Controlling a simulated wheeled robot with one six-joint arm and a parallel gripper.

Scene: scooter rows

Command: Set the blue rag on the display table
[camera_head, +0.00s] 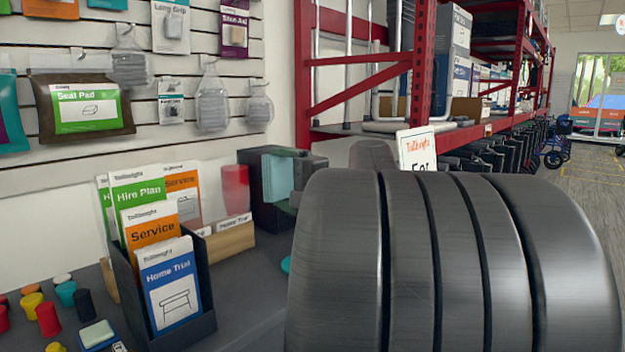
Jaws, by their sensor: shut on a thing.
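I do not see a blue rag that I can make out for sure. My gripper is not visible, and the lower right of the view is blocked close to the camera. A dark grey tabletop (252,318) runs along the lower left, with leaflets and small goods on it. I cannot tell whether it is the display table. A small blue item with a pale green block on it (97,334) lies at its near left edge.
A black leaflet holder (203,325) stands on the tabletop beside several coloured caps (47,318). A dark box with a teal piece (278,178) stands behind. Hanging goods cover the left wall. A red rack (418,75) stands at the right, with open floor (587,178) beyond.

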